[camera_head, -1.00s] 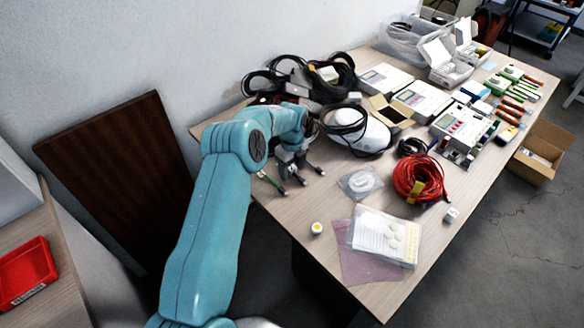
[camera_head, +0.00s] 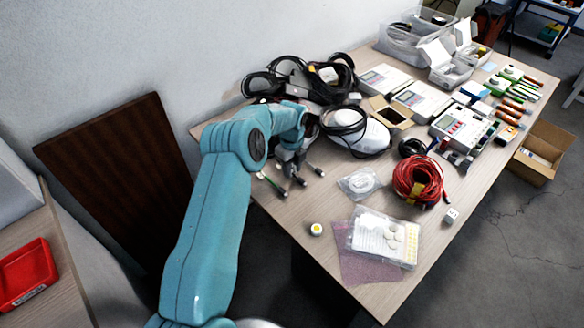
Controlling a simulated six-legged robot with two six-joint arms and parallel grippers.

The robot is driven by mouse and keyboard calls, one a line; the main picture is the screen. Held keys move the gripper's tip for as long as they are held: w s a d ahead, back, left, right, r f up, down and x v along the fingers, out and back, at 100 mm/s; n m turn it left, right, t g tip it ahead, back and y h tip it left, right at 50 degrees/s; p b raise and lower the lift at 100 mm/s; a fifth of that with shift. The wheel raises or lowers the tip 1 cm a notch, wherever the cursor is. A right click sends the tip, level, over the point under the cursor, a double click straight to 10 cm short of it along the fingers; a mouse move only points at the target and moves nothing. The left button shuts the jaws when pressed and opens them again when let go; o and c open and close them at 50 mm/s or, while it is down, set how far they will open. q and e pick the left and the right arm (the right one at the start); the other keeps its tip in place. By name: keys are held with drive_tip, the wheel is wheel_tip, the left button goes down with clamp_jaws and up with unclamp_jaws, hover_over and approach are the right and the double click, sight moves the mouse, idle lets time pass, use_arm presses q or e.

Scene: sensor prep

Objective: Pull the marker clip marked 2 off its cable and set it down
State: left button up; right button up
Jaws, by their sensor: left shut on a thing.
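My left arm reaches in from the left, and its gripper (camera_head: 289,166) points down over the table's left front part. The gripper is low among several thin cables whose dark ends (camera_head: 302,182) fan out toward the front edge. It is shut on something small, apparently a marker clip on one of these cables. My own gripper and wrist hide most of it, and no number can be read. I cannot tell whether the clip is still around its cable. My right gripper is not in view.
Black cable coils (camera_head: 330,75) and a white rounded device (camera_head: 367,136) stand just behind the gripper. A clear bag (camera_head: 360,183), a red cable coil (camera_head: 418,178) and a small round tub (camera_head: 316,229) lie to the right. The wooden table (camera_head: 285,212) is bare near its left front edge.

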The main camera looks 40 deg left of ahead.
use_arm(q)
drive_tip(key=shift+r+p, duration=1)
drive_tip(key=shift+r, duration=1.1)
